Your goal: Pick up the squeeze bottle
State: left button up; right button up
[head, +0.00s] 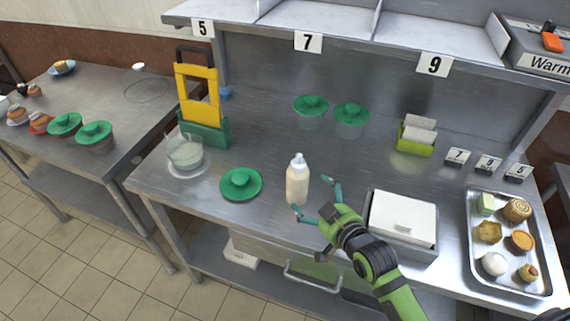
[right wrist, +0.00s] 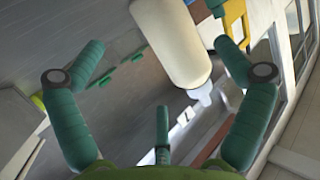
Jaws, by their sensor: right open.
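The squeeze bottle (head: 297,180), cream with a clear nozzle, stands upright on the steel counter (head: 260,215) near its front edge. My right gripper (head: 315,196) is open, with one finger in front of the bottle and one to its right in the head view. In the right wrist view the bottle (right wrist: 172,40) shows beyond the open fingers of the gripper (right wrist: 165,75), its nozzle pointing down in that picture. The fingers appear empty, and I cannot tell whether they touch the bottle. My left gripper is not in view.
A green lid (head: 240,184) lies left of the bottle, with a glass bowl (head: 186,154) beyond it. A white-lidded box (head: 402,218) and a metal food tray (head: 510,282) stand to the right. Green-lidded containers (head: 350,118) are behind. The counter between is clear.

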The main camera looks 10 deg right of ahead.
aim_at(307, 186)
jog(key=shift+x, duration=1)
jog(key=shift+w+a+r+p, duration=0.25)
jog(key=shift+w+p, duration=0.1)
jog(key=shift+w, duration=0.2)
jog(key=shift+w+a+r+p, duration=0.1)
jog(key=shift+w+r+p, duration=0.25)
jog(key=shift+w, duration=0.15)
jog(key=x, duration=0.2)
jog(key=shift+w+a+f, duration=0.1)
jog(key=shift+w+f, duration=0.1)
jog(key=shift+w+a+f, duration=0.1)
jog(key=shift+w+f, duration=0.1)
jog(key=shift+w, duration=0.1)
jog(key=c, duration=0.7)
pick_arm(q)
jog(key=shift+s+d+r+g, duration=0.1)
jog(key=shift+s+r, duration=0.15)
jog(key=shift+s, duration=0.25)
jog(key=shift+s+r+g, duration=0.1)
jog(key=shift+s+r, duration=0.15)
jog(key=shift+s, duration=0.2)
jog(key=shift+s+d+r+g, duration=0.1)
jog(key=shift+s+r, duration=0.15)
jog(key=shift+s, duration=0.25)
pick_arm(e)
jog(key=shift+w+r, duration=0.1)
jog(key=shift+r, duration=0.05)
jog(key=shift+c, duration=0.3)
